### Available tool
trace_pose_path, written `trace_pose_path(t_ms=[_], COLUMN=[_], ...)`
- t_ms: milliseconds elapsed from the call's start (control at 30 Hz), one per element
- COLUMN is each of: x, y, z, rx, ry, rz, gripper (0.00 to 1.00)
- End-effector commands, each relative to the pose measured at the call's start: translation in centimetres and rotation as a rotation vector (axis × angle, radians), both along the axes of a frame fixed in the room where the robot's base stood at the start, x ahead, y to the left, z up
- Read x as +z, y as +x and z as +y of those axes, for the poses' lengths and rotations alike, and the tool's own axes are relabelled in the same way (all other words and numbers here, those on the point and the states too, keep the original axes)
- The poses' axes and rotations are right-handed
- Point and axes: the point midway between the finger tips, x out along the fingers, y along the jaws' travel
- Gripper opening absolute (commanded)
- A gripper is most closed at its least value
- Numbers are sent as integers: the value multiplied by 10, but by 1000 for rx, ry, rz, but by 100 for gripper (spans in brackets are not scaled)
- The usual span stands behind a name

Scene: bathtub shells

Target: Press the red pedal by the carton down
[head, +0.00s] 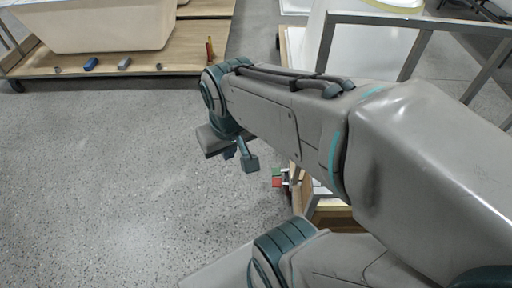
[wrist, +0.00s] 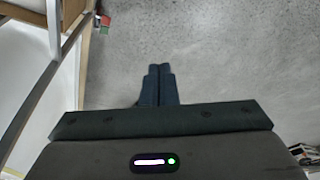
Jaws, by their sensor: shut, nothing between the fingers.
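A small red pedal (head: 277,182) shows in the head view just right of my gripper, low beside a cart, with a green piece (head: 277,172) against it. In the wrist view the red pedal (wrist: 105,20) is at the top left, beyond and to the left of the fingertips, with the green piece (wrist: 103,30) beside it. My gripper (wrist: 159,68) is shut and empty, with bare floor below it and clear of the pedal. In the head view it hangs at the arm's end, partly hidden. I cannot clearly make out the carton; my arm covers part of that area.
A grey metal frame (head: 325,45) and a wooden-edged cart stand on the right; the frame also runs along the wrist view's left side (wrist: 38,95). A bathtub shell (head: 95,25) rests on a wooden platform (head: 190,50) at back left. The speckled floor (head: 100,170) is clear.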

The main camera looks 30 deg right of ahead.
Motion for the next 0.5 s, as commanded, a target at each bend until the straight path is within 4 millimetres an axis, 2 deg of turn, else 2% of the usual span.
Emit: trace_pose_path(t_ms=[133, 233, 367, 500], x=[-13, -32, -69, -114], y=[12, 32, 71, 116], z=[-1, -3, -11, -27], rx=[-26, -73, -168, -287], ry=[26, 70, 140, 205], rz=[10, 25, 47, 64], gripper=[0, 0, 0, 0])
